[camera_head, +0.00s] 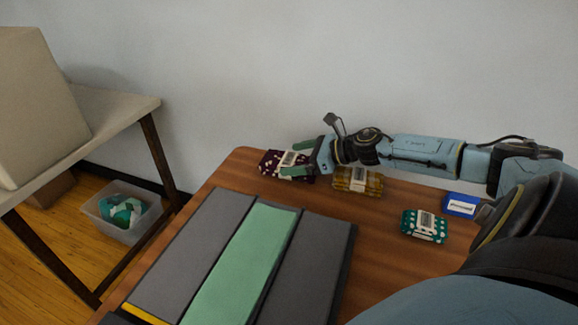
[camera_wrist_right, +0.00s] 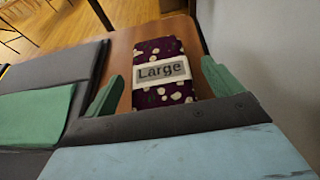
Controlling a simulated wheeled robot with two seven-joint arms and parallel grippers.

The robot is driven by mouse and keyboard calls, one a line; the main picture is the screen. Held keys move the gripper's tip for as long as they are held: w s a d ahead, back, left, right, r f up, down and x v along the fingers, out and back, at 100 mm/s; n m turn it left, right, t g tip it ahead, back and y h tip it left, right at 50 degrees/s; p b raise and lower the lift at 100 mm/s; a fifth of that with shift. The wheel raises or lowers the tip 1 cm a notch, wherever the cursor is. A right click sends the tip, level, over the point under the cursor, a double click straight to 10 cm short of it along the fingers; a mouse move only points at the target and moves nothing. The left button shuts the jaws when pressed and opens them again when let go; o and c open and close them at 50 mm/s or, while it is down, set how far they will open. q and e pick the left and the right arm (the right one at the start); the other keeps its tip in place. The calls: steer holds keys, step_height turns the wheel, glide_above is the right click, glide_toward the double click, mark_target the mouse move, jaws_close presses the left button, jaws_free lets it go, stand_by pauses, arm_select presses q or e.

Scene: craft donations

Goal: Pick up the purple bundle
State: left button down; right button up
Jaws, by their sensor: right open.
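The purple bundle (camera_head: 271,163) is dark purple with pale dots and a white label band, and it lies at the far left corner of the wooden table. In the right wrist view the bundle (camera_wrist_right: 158,97) lies between the two green fingers, and its band reads "Large". My right gripper (camera_head: 293,158) is open, with its fingers on either side of the bundle; I cannot tell whether they touch it. In the right wrist view the right gripper (camera_wrist_right: 160,88) shows a gap beside the bundle on both sides. My left gripper is not in view.
A yellow bundle (camera_head: 358,181) lies just right of the right gripper. A green dotted bundle (camera_head: 424,226) and a blue one (camera_head: 461,205) lie farther right. A grey board with a green strip (camera_head: 240,262) covers the table's left front. A wall stands behind.

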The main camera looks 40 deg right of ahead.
steer(key=c, duration=1.1)
steer(key=shift+c, duration=0.2)
